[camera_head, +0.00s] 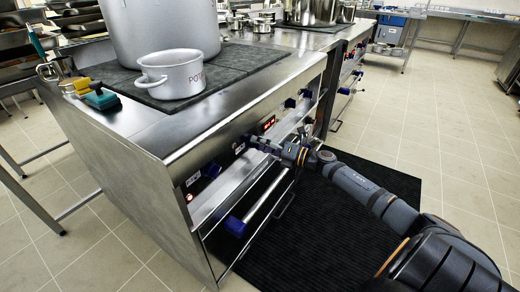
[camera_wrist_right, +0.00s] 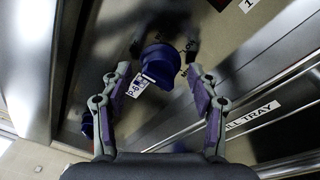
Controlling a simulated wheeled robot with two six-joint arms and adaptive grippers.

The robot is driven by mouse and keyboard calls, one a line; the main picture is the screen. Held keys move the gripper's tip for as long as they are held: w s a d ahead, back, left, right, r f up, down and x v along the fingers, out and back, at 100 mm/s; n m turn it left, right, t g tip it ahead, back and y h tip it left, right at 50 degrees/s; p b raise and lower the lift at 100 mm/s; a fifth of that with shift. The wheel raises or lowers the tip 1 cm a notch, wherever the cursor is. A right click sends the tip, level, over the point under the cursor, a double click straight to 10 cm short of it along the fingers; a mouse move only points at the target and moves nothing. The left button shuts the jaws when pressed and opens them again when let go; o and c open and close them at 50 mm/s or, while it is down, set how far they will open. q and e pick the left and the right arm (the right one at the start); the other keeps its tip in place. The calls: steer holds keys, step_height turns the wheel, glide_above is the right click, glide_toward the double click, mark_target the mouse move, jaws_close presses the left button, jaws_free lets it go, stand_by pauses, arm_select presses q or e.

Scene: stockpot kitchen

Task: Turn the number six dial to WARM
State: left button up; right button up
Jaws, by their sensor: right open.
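The number six dial (camera_wrist_right: 160,66) is a dark blue knob in the right wrist view, with a white mark on its lower left edge. A white label (camera_wrist_right: 137,87) that seems to read P-6 is beside it. My right gripper (camera_wrist_right: 160,78) is open, with one finger on each side of the dial. I cannot tell whether either finger touches it. In the head view my right gripper (camera_head: 256,142) is at the stove's front panel and hides the dial. My left gripper is not in view.
A small white pot (camera_head: 172,74) and a large stockpot (camera_head: 160,28) stand on top. A dark mat (camera_head: 290,235) covers the floor.

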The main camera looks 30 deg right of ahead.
steer(key=shift+w+a, duration=0.1)
steer(key=shift+w, duration=0.1)
steer(key=c, duration=1.2)
steer(key=shift+o, duration=0.2)
